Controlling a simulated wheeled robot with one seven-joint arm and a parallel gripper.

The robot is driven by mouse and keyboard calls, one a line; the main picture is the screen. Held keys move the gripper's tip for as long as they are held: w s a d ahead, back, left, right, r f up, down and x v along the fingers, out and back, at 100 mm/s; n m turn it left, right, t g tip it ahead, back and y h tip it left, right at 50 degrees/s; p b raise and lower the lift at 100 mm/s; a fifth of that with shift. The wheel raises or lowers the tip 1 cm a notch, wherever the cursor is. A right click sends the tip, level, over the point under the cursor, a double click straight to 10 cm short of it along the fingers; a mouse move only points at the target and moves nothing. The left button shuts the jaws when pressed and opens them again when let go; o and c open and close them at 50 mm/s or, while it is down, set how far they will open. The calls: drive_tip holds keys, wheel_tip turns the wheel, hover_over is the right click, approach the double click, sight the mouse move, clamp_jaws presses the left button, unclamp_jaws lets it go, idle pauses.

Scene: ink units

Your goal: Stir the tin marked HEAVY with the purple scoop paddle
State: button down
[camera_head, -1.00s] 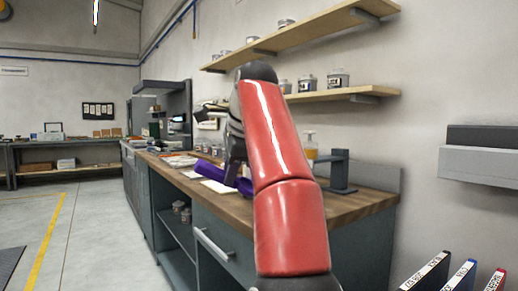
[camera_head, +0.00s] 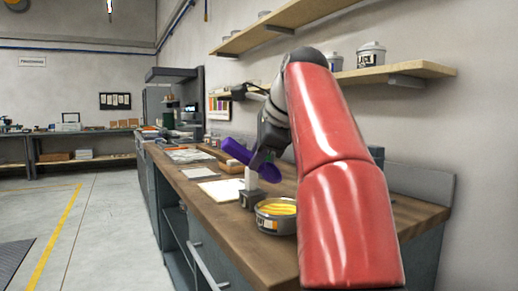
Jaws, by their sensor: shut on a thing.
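My gripper (camera_head: 264,158) is shut on the purple scoop paddle (camera_head: 236,150), which it holds above the wooden counter, tilted with its broad purple end up and to the left. My red arm hides part of the gripper and the counter behind it. An open tin with yellow content (camera_head: 277,216) stands on the counter, below and a little right of the gripper. It has a pale label on its side that is too small to read, so I cannot tell whether it says HEAVY. The paddle and the tin are apart.
A small grey-and-white block-like item (camera_head: 251,190) stands beside the tin. White sheets (camera_head: 221,189) and other flat items lie farther along the counter (camera_head: 215,224). Lidded tins (camera_head: 371,55) stand on the wall shelf (camera_head: 402,72).

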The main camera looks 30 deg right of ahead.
wheel_tip(320, 180, down, 8)
drive_tip(key=d+b, duration=0.2)
drive_tip(key=b, duration=0.3)
drive_tip(key=shift+d+r, duration=0.15)
drive_tip(key=shift+r, duration=0.05)
drive_tip(key=shift+s, duration=0.1)
